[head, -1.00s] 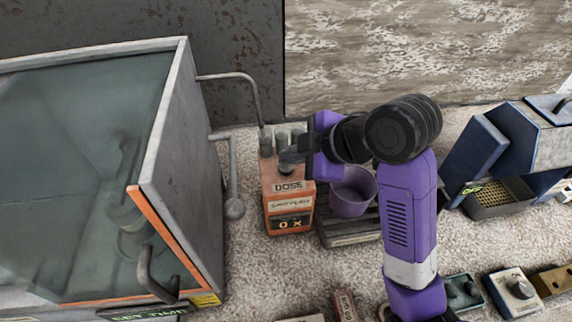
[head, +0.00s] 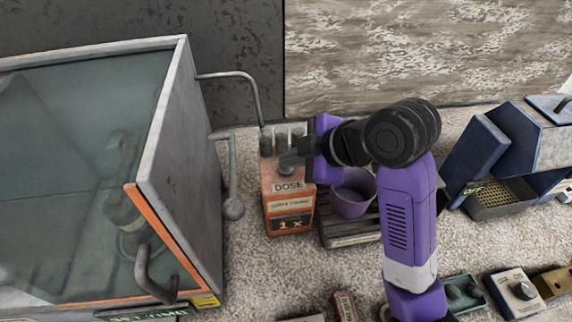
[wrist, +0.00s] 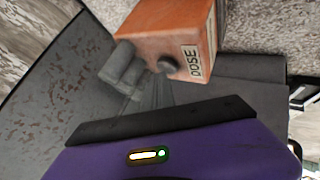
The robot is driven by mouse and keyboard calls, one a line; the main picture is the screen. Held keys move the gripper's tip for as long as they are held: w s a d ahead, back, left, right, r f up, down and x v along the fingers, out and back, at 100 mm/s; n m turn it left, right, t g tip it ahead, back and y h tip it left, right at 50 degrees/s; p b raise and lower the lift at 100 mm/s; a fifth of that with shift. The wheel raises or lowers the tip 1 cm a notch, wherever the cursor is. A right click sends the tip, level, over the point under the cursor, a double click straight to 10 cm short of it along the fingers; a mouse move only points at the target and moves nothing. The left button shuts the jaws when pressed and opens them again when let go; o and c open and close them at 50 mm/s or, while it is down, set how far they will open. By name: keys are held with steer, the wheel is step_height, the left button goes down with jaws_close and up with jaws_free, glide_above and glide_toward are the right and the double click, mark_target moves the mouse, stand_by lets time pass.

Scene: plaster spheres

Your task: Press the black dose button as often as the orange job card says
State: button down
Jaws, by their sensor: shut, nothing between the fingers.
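A glass-fronted cabinet (head: 170,150) with handles fills the left. A purple cup (head: 352,195) stands on a slatted tray (head: 340,232) right of the dose box. Blue machines (head: 510,140) stand at the right, and small control boxes (head: 515,292) at the front right.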

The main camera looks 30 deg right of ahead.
mark_target(290, 170)
stand_by(0.5)
steer(key=shift+r+p, duration=0.85)
steer(key=shift+p, duration=0.05)
steer(key=shift+r, duration=0.1)
step_height(290, 170, up, 5)
steer(key=p, duration=0.4)
steer(key=shift+p, duration=0.3)
stand_by(2.0)
